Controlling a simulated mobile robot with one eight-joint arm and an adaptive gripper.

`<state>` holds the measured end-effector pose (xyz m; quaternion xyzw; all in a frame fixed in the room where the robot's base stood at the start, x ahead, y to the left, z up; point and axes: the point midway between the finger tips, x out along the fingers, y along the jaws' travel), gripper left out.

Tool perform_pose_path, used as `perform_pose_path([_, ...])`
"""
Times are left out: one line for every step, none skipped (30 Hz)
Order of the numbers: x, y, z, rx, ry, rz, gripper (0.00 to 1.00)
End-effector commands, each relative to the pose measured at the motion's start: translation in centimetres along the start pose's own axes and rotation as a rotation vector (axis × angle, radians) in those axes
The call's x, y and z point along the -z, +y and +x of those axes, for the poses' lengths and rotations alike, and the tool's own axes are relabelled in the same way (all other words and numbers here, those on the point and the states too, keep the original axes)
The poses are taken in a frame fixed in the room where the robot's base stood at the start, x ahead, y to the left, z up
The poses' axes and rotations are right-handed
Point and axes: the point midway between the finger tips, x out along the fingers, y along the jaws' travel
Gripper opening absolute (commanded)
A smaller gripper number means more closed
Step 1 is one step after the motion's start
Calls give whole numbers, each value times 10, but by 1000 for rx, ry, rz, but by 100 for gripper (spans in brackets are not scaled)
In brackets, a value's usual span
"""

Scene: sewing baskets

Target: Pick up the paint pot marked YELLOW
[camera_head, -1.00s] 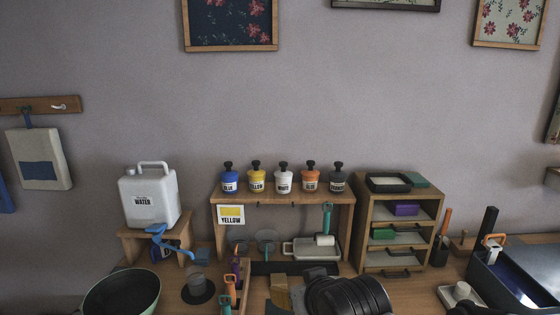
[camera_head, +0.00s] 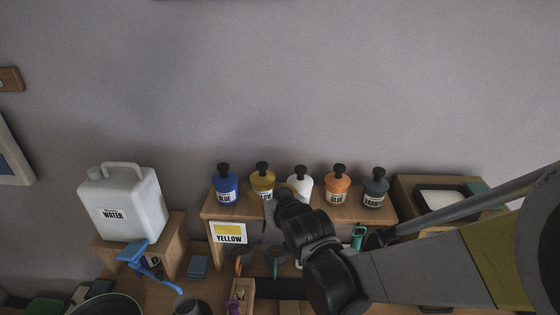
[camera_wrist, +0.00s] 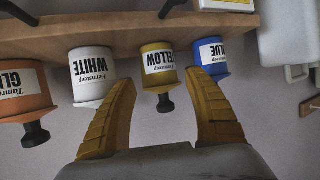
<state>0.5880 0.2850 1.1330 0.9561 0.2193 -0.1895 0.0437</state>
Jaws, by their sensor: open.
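The yellow paint pot (camera_head: 262,181) stands upright on the small wooden shelf, second from the left, with a black knob on its lid. My gripper (camera_head: 268,207) is in front of it and hides its lower right part. In the wrist view, which is upside down, the yellow pot (camera_wrist: 158,62) with its YELLOW label shows ahead between the two fingertips. My gripper (camera_wrist: 160,82) is open there, with a yellow-brown finger on each side of the pot. No grip on the pot shows.
The blue pot (camera_head: 226,184) and white pot (camera_head: 301,181) stand close on either side. The orange pot (camera_head: 338,183) and grey pot (camera_head: 375,187) are farther right. A YELLOW card (camera_head: 229,232) hangs on the shelf front (camera_head: 350,217). A white water jug (camera_head: 122,205) stands at left.

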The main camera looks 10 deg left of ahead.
Motion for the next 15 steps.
perform_pose_path([-1, 0, 7, 0, 0, 0, 62])
perform_pose_path([-1, 0, 10, -1, 0, 0, 62])
perform_pose_path([-1, 0, 12, -1, 0, 0, 62])
perform_pose_path([-1, 0, 14, -1, 0, 0, 62])
perform_pose_path([-1, 0, 16, -1, 0, 0, 62])
perform_pose_path([-1, 0, 20, -1, -1, 0, 62])
perform_pose_path([-1, 1, 24, -1, -1, 0, 62])
perform_pose_path([-1, 1, 29, -1, -1, 0, 62])
perform_pose_path([-1, 1, 36, -1, -1, 0, 62])
perform_pose_path([-1, 1, 42, -1, -1, 0, 62])
perform_pose_path([-2, 1, 47, -1, -1, 0, 62])
perform_pose_path([-1, 1, 53, -1, -1, 0, 62])
perform_pose_path([-1, 1, 57, -1, -1, 0, 62])
perform_pose_path([-1, 1, 60, -1, -1, 0, 62])
perform_pose_path([-1, 1, 64, -1, -1, 0, 62])
